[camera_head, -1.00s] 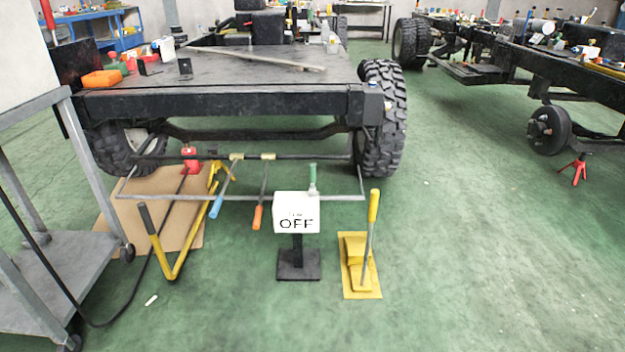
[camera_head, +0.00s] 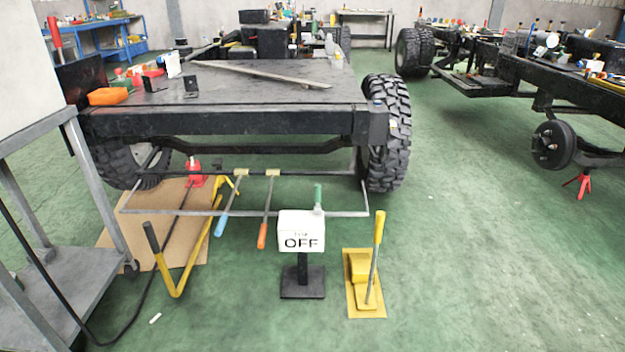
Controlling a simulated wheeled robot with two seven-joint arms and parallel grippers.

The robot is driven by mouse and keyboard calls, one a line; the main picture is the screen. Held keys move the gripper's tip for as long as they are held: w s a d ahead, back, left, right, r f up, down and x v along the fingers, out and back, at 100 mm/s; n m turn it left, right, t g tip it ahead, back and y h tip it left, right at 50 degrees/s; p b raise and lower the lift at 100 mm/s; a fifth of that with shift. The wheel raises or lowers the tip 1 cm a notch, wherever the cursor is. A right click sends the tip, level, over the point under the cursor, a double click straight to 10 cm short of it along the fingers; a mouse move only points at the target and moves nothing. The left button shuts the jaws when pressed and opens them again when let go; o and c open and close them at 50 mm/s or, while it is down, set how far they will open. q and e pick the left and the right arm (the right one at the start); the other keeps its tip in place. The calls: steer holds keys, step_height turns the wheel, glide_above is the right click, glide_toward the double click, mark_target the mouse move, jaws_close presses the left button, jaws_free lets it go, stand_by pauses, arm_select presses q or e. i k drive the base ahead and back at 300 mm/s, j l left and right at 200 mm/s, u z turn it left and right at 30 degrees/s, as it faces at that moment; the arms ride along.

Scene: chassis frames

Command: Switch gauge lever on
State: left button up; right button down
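A white box marked "OFF" (camera_head: 301,233) stands on a black post and square base in front of the chassis frame. A green-handled lever (camera_head: 318,198) rises upright at its right top edge. A yellow lever (camera_head: 377,245) stands nearly upright on a yellow floor plate (camera_head: 366,302) to the right. Levers with a blue grip (camera_head: 221,225) and an orange grip (camera_head: 262,236) hang from the bar behind and to the left. I cannot tell which of these is the gauge lever. Neither of my grippers is in view.
A black chassis (camera_head: 235,118) with large tires stands behind the levers. A grey metal cart (camera_head: 62,290) is at the left, with a black hose on the floor beside it. A bent yellow bar (camera_head: 185,265) lies near a cardboard sheet (camera_head: 118,238). Green floor is clear in front and right.

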mark_target(318, 208)
steer(key=i+j, duration=0.25)
steer(key=i, duration=0.15)
steer(key=i+j+u, duration=0.1)
steer(key=i+j, duration=0.15)
steer(key=i, duration=0.2)
steer(key=i+j, duration=0.2)
steer(key=i, duration=0.2)
steer(key=i+j, duration=0.2)
steer(key=i, duration=0.25)
steer(key=i+j+u, duration=0.1)
steer(key=i, duration=0.3)
steer(key=j, duration=0.1)
